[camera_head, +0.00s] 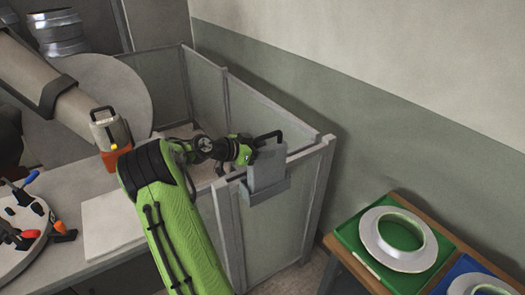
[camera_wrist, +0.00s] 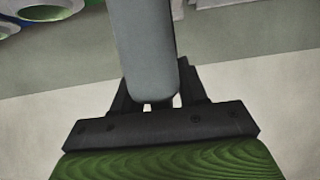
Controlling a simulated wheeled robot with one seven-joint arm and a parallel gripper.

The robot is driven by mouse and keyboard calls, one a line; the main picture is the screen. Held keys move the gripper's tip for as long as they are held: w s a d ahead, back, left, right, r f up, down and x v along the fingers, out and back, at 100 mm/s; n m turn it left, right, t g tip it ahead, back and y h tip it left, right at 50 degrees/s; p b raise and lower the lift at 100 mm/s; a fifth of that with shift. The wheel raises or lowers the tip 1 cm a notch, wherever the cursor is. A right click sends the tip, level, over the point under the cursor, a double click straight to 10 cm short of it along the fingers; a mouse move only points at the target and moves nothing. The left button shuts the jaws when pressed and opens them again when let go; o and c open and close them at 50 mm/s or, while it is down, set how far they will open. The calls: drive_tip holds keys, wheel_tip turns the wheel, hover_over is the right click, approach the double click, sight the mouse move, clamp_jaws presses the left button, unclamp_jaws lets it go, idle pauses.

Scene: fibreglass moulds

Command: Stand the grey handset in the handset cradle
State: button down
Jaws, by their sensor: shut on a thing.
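The grey handset (camera_head: 268,168) is upright at the near top corner of the panelled enclosure. My gripper (camera_head: 262,146) is shut on its upper part, with the black fingers around it. The handset cradle (camera_head: 264,193), a grey pocket, is on the outer face of the panel. The handset's lower end meets the cradle's top edge and seems to be inside it; I cannot tell how deep. In the wrist view the handset (camera_wrist: 148,50) is a long grey bar between my gripper's fingers (camera_wrist: 152,98). The cradle is not clear there.
The enclosure's panels (camera_head: 283,230) stand below and behind my arm. At right a wooden table holds a green tray (camera_head: 350,236) with a white ring (camera_head: 393,240), and a blue tray (camera_head: 465,268). At left a bench (camera_head: 80,185) bears clamps and an orange-based container (camera_head: 112,160).

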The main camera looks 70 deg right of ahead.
drive_tip(key=c, duration=0.5)
unclamp_jaws()
drive_tip(key=shift+w+a, duration=0.1)
drive_tip(key=v, duration=1.5)
drive_tip(key=shift+w+a+r, duration=0.1)
drive_tip(key=shift+a+r, duration=0.1)
